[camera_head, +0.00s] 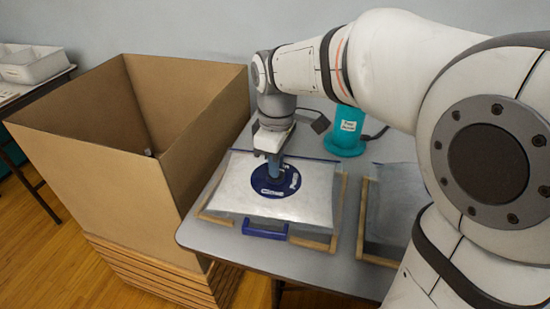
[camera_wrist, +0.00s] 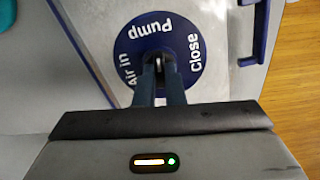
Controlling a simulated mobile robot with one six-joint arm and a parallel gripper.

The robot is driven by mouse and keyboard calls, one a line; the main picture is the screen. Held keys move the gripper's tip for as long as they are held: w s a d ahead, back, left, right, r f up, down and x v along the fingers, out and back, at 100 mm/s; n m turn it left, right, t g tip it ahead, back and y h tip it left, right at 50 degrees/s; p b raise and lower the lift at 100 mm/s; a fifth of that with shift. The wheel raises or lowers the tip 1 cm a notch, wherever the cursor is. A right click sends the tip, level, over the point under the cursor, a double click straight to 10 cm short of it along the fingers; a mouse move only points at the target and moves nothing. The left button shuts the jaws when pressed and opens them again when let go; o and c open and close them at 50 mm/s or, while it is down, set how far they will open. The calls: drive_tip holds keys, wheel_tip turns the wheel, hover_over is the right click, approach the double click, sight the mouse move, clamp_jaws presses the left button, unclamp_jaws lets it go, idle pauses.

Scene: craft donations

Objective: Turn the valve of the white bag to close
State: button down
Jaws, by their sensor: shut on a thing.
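The white bag (camera_head: 235,195) lies flat on wooden bars on the table and also shows in the wrist view (camera_wrist: 215,80). Its valve is a round dark blue dial (camera_head: 262,187) on top of the bag. In the wrist view the dial (camera_wrist: 185,38) carries the words "Pump" at the top, "Air in" on the left and "Close" on the right. My gripper (camera_head: 273,172) points down over the dial's middle. Its fingers (camera_wrist: 160,68) are shut on the valve's central knob, which they mostly hide. I cannot tell which word the knob points to.
A large open cardboard box (camera_head: 100,185) stands on wooden slats left of the table. A teal cylinder (camera_head: 345,133) with a label stands behind the bag. A grey bag (camera_head: 397,200) lies on the right, partly behind my arm. A blue handle (camera_head: 265,231) is at the white bag's front edge.

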drive_tip(key=m+p, duration=0.2)
drive_tip(key=m, duration=0.2)
drive_tip(key=shift+r+m+p, duration=0.15)
drive_tip(key=shift+m+p, duration=0.15)
drive_tip(key=shift+p, duration=0.05)
drive_tip(key=m+p, duration=0.2)
drive_tip(key=m, duration=0.1)
drive_tip(key=shift+m, duration=0.4)
drive_tip(key=m+p, duration=0.1)
drive_tip(key=m, duration=0.3)
drive_tip(key=shift+p, duration=0.3)
drive_tip(key=shift+m+p, duration=0.5)
drive_tip(key=shift+m, duration=1.1)
drive_tip(key=c, duration=1.5)
unclamp_jaws()
wheel_tip(320, 180, up, 8)
drive_tip(key=shift+f+p, duration=0.25)
drive_tip(key=shift+p, duration=0.6)
